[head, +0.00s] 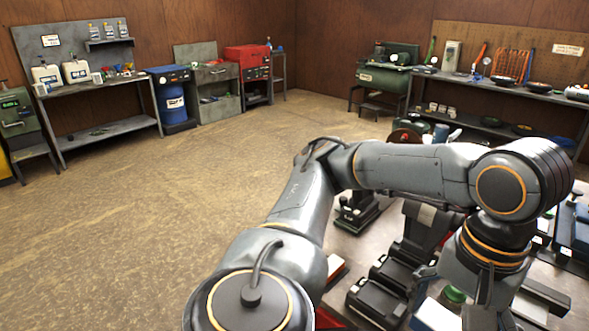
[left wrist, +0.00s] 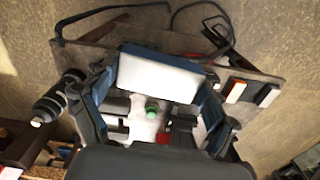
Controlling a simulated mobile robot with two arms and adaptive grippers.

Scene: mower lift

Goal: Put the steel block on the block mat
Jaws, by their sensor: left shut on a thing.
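My left gripper (left wrist: 155,105) shows in the left wrist view with a dark finger on each side. It is shut on a block (left wrist: 160,68) with a bright pale face and a blue-grey edge, which I take for the steel block. In the head view my left arm reaches across to the right and its gripper (head: 515,300) points down over the table, partly cut off by the lower edge. I cannot pick out the block mat in either view. My right gripper is not in view.
Black trays (head: 385,290) and other items crowd the table. Benches line the walls. The floor at the left (head: 130,220) is clear.

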